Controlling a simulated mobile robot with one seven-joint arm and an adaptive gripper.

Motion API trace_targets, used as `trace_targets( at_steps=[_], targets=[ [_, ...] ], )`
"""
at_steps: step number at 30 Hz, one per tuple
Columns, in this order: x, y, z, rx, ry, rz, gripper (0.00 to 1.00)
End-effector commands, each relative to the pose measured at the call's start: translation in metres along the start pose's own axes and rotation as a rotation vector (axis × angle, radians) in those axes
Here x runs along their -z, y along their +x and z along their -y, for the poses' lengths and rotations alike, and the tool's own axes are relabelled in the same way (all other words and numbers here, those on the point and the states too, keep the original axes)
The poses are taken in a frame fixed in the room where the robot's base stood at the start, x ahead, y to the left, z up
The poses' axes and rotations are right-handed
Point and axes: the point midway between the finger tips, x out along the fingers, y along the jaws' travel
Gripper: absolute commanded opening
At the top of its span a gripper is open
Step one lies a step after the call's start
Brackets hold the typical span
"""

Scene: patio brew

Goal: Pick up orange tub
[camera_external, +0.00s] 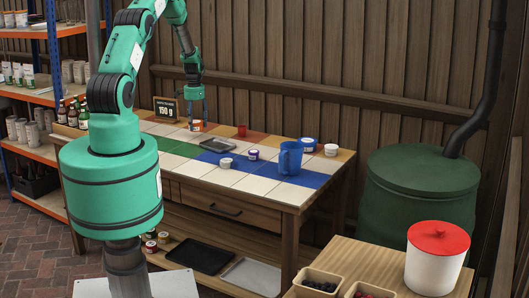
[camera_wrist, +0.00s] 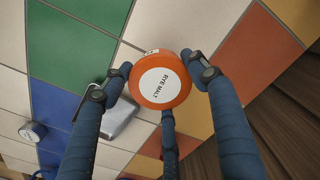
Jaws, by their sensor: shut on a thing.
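The orange tub (camera_wrist: 160,82) has a round orange lid with a white label reading "RYE MALT". In the wrist view it sits between the fingertips of my gripper (camera_wrist: 162,86), with blue fingers at its left, right and lower sides. My gripper is shut on it. In the external view my gripper (camera_external: 197,118) reaches down from above to the orange tub (camera_external: 196,126) at the back of the tiled table. The tub looks upright and at or very near the tabletop; I cannot tell whether it touches.
A grey scale (camera_external: 217,144) lies close by. A red cup (camera_external: 242,130), a blue pitcher (camera_external: 290,157) and several small tubs, one at the front (camera_external: 226,163), stand to the right. A "150 g" sign (camera_external: 166,109) stands to the left. The wooden wall (camera_external: 330,70) is behind.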

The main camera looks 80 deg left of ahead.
Motion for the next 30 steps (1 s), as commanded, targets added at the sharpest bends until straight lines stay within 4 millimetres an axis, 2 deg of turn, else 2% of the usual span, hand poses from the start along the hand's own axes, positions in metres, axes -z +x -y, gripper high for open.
trace_targets(
  at_steps=[9, 15, 22, 30],
  targets=[
    [-0.049, -0.006, -0.035, -0.001, 0.000, 0.001, 0.31],
    [-0.072, -0.009, -0.052, 0.000, 0.000, 0.000, 0.31],
    [-0.088, -0.010, -0.063, 0.000, 0.000, 0.000, 0.31],
    [-0.092, -0.011, -0.066, 0.000, 0.000, 0.000, 0.31]
  ],
)
